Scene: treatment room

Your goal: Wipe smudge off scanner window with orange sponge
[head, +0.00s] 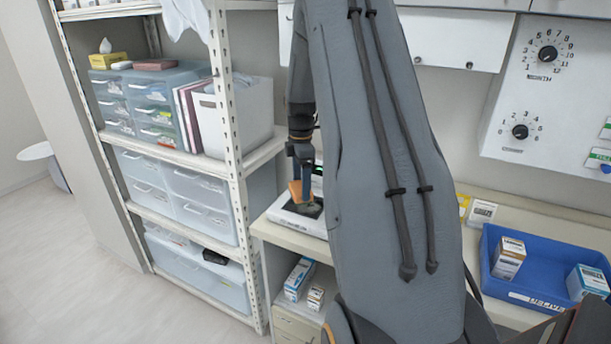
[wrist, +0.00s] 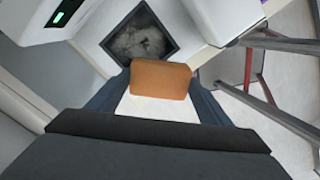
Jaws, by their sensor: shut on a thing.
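My gripper (wrist: 160,98) is shut on the orange sponge (wrist: 160,80), which sits between its two fingers. The head view also shows the sponge (head: 296,192) at the scanner, partly hidden by the gripper. The scanner is a white device (head: 285,214) on the counter, with a dark window (head: 308,212). In the wrist view the dark square window (wrist: 138,38) lies beyond the sponge and bears a grey, cloudy smudge (wrist: 138,42). The sponge overlaps the window's near edge in that view; I cannot tell whether it touches the glass.
A shelf rack (head: 232,165) with drawers and bins stands left of the scanner. A blue tray (head: 540,262) with small boxes lies on the counter at right. Boxes sit on a lower shelf (head: 299,278). My arm hides the middle of the counter.

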